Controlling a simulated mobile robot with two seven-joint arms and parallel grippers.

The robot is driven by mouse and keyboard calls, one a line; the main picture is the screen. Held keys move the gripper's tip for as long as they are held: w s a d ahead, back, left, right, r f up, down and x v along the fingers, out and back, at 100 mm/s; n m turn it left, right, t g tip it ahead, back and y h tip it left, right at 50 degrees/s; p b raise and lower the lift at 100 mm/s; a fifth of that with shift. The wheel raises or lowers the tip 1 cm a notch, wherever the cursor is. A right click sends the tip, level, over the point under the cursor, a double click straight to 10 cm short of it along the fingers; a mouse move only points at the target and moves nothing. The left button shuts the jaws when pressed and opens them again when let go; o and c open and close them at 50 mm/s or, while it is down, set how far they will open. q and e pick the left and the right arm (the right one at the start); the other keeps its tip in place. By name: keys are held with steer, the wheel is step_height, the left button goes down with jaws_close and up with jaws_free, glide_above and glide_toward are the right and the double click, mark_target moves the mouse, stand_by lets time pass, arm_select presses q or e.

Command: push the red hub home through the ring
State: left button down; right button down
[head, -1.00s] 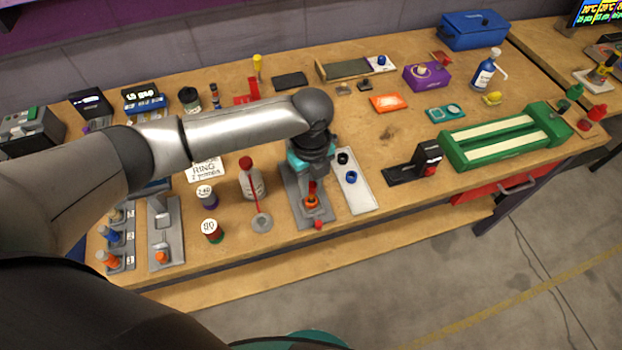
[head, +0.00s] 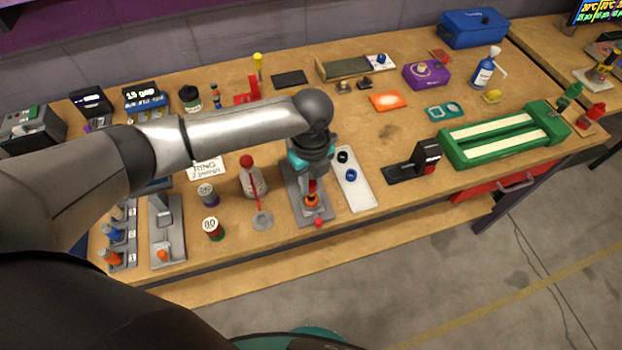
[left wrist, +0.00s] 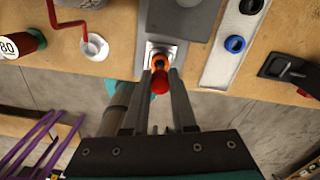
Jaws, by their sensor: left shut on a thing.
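The red hub (left wrist: 160,83) shows between my left gripper's fingertips in the left wrist view, and its red end (head: 318,222) shows near the bench's front edge in the head view. The orange ring (left wrist: 159,62) lies just beyond the hub, at the front end of the grey slot track (head: 293,187); it also shows in the head view (head: 311,201). My left gripper (left wrist: 159,75) is shut on the red hub, pointing down at the track. The fingers partly hide the hub's sides, so its depth in the ring cannot be told. My right gripper is out of view.
A white tray (head: 358,194) with a black and a blue ring stands close right of the track. The bench's front edge is just in front of the hub.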

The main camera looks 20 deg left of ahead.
mark_target(311, 191)
arm_select(q)
steer(key=shift+p, duration=0.45)
stand_by(1.0)
steer(key=shift+f+b, duration=0.85)
steer(key=shift+f, duration=0.95)
steer(key=shift+r, duration=0.15)
steer(key=shift+r+p, duration=1.35)
steer(key=shift+p, duration=0.2)
steer(key=shift+p, duration=0.75)
stand_by(1.0)
steer(key=shift+f+b, duration=0.85)
steer(key=shift+f, duration=0.5)
